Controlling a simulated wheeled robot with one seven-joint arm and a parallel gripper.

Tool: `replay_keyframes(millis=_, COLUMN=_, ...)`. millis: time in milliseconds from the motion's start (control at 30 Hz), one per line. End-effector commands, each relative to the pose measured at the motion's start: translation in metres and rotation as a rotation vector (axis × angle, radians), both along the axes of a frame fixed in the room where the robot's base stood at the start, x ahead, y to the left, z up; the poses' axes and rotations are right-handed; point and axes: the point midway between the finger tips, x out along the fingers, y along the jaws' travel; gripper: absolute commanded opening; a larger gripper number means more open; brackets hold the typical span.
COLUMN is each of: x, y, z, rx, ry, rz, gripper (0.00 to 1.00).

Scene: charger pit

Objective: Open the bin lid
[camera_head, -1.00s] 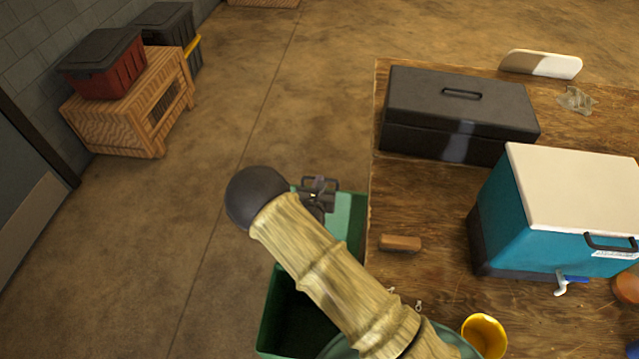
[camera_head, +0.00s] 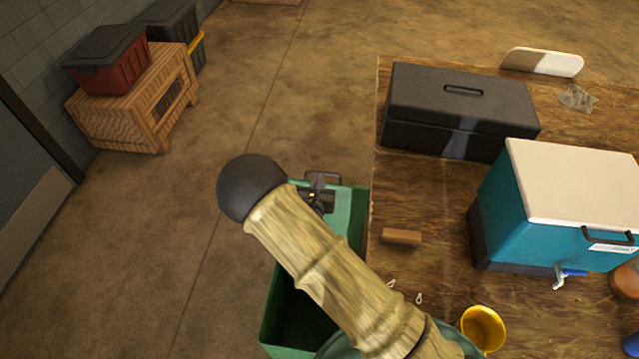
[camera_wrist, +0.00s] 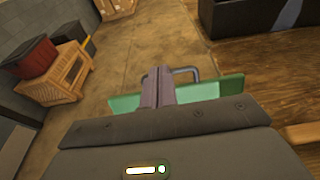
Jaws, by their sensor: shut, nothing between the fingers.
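The green bin (camera_head: 270,318) stands on the floor against the table's left side, with its dark inside showing at the near part. The lighter green bin lid (camera_head: 345,212) shows at the far part, with a dark handle (camera_head: 322,177) at its far end. My gripper (camera_head: 318,200) is at the lid beside the handle, partly hidden by my arm. In the wrist view my gripper (camera_wrist: 157,82) is shut and empty, its fingers in front of the green lid (camera_wrist: 205,91) and left of the handle bar (camera_wrist: 187,71). I cannot tell whether they touch.
The wooden table (camera_head: 405,200) is close on the right. It bears a dark toolbox (camera_head: 460,105), a teal cooler (camera_head: 530,215), a brown block (camera_head: 401,237) and a yellow cup (camera_head: 483,328). A crate-like stand (camera_head: 130,115) is at the upper left. Floor left of the bin is clear.

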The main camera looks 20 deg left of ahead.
Motion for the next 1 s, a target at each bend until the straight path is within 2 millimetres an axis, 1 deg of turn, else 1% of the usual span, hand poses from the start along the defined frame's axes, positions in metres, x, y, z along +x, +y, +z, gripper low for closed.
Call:
replay_keyframes(millis=33, x=0.001, y=0.0, z=0.007, rx=0.004, ry=-0.002, rz=-0.002, gripper=0.0)
replay_keyframes(millis=300, x=0.003, y=-0.007, z=0.044, rx=0.005, ry=-0.002, rz=-0.016, gripper=0.0)
replay_keyframes(millis=500, x=0.001, y=-0.006, z=0.065, rx=0.002, ry=-0.001, rz=-0.011, gripper=0.0)
replay_keyframes(millis=700, x=-0.003, y=0.0, z=0.072, rx=0.001, ry=0.0, rz=0.0, gripper=0.0)
replay_keyframes(millis=1000, x=-0.001, y=-0.004, z=0.072, rx=0.0, ry=0.0, rz=-0.007, gripper=0.0)
